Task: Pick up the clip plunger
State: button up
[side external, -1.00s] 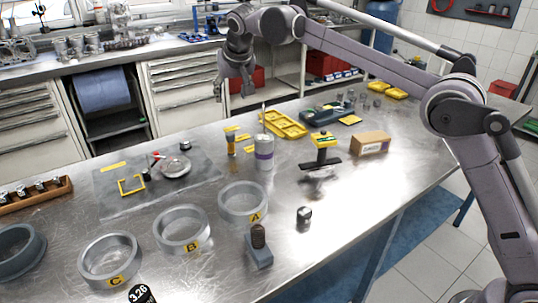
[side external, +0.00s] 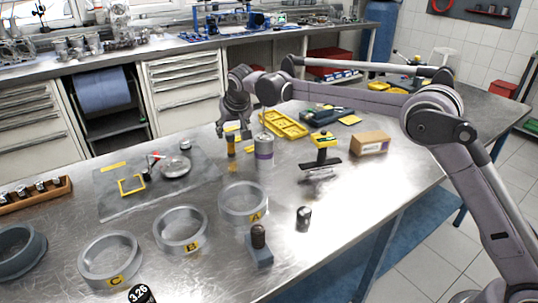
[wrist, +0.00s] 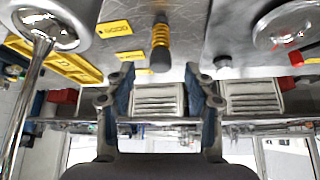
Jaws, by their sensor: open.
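A slim upright yellow tool with dark bands (side external: 231,148) stands on the steel bench beside a silver can; it looks like the clip plunger. In the wrist view my gripper (wrist: 160,75) is open and empty, with one finger to each side of the tool's line. I cannot tell whether any finger touches it.
The silver can with a purple band (side external: 264,150) stands close on the right. A yellow tray (side external: 283,124) lies behind it. Yellow labels (wrist: 114,28) lie near the tool. A grey mat (side external: 115,203) with a metal dish (side external: 175,166) is on the left. Rings (side external: 243,203) stand in front.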

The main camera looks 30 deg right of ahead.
aim_at(230, 134)
jog(key=shift+x, duration=2.65)
jog(key=shift+w+r, duration=0.15)
grip_shut()
